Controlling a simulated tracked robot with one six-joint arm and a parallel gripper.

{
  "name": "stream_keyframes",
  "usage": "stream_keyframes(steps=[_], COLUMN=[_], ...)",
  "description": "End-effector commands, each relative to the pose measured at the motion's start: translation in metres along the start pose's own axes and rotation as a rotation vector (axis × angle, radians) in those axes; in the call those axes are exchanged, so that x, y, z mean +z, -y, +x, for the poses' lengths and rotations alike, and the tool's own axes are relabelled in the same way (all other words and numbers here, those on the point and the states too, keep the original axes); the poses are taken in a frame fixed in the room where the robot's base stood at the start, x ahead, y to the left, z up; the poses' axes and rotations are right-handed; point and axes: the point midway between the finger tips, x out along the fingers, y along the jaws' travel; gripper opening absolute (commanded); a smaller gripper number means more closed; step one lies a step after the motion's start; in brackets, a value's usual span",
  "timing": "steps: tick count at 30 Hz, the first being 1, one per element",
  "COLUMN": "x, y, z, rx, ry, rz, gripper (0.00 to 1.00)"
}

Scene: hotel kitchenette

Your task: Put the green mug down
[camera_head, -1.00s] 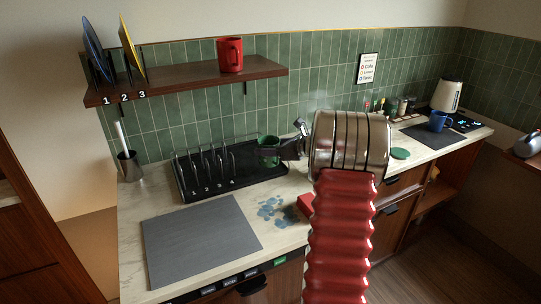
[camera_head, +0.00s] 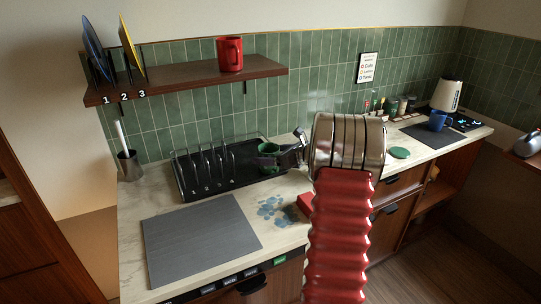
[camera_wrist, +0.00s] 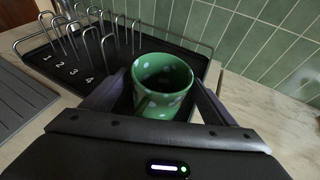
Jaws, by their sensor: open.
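The green mug (camera_head: 268,157) with pale dots stands upright at the right end of the black dish rack tray (camera_head: 236,183). In the wrist view the mug (camera_wrist: 160,84) sits between the two fingers of my gripper (camera_wrist: 158,82), its open top facing up. The fingers are open, one on each side of the mug. Whether they still touch its sides I cannot tell. In the head view my gripper (camera_head: 280,157) reaches the mug from the right. The mug's base is hidden in the wrist view.
Numbered wire plate slots (camera_head: 205,165) stand left of the mug. A blue mug (camera_head: 438,121) stands far right.

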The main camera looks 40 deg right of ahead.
Motion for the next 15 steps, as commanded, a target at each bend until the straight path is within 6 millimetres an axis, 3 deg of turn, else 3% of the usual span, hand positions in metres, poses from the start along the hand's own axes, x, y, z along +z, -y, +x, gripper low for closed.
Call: stream_keyframes(steps=[8, 15], x=[0.003, 0.003], y=[0.000, 0.001], z=[-0.002, -0.028], rx=[0.000, -0.003], ry=[0.000, 0.001], rz=[-0.001, 0.000], gripper=[0.80, 0.80])
